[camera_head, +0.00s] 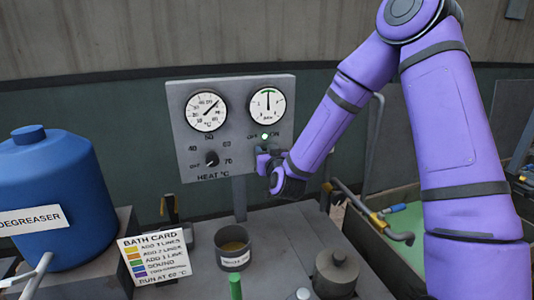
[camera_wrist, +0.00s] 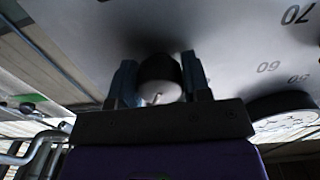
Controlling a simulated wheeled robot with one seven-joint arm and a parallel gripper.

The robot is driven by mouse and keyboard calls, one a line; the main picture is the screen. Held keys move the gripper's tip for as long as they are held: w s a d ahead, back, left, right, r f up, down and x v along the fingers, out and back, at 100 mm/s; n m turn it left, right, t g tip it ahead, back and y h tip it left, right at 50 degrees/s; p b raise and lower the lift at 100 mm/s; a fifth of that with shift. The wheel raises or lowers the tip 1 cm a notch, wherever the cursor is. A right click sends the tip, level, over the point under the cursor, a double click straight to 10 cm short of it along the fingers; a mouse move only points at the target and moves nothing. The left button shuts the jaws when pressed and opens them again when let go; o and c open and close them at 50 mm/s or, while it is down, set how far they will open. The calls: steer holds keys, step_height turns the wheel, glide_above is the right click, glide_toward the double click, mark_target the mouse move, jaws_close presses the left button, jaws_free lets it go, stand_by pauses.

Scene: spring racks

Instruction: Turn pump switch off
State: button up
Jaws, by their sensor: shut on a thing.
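The grey control panel (camera_head: 230,100) stands upright on a post. Its right side has a dial gauge (camera_head: 267,105) and, under it, a small lit white lamp (camera_head: 264,136) between the OFF and ON marks. My gripper (camera_head: 262,160) is at the panel just below that lamp and hides the pump switch in the head view. In the wrist view the switch knob (camera_wrist: 160,78), round with a pale face and a short pointer mark, sits between the fingers of my gripper (camera_wrist: 160,85), which is shut on it. The knob's exact setting is hard to read.
A black heat knob (camera_head: 212,158) and a temperature gauge (camera_head: 206,112) are on the panel's left side. Below stand a grey cup (camera_head: 232,248), a bath card (camera_head: 155,258) and a lidded pot (camera_head: 336,272). A blue degreaser tank (camera_head: 50,190) is at the left.

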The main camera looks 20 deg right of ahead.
steer(key=n, duration=1.1)
steer(key=shift+d+n, duration=0.1)
steer(key=shift+n, duration=0.3)
stand_by(0.4)
steer(key=o, duration=0.9)
steer(key=shift+o, duration=0.2)
steer(key=shift+s, duration=0.15)
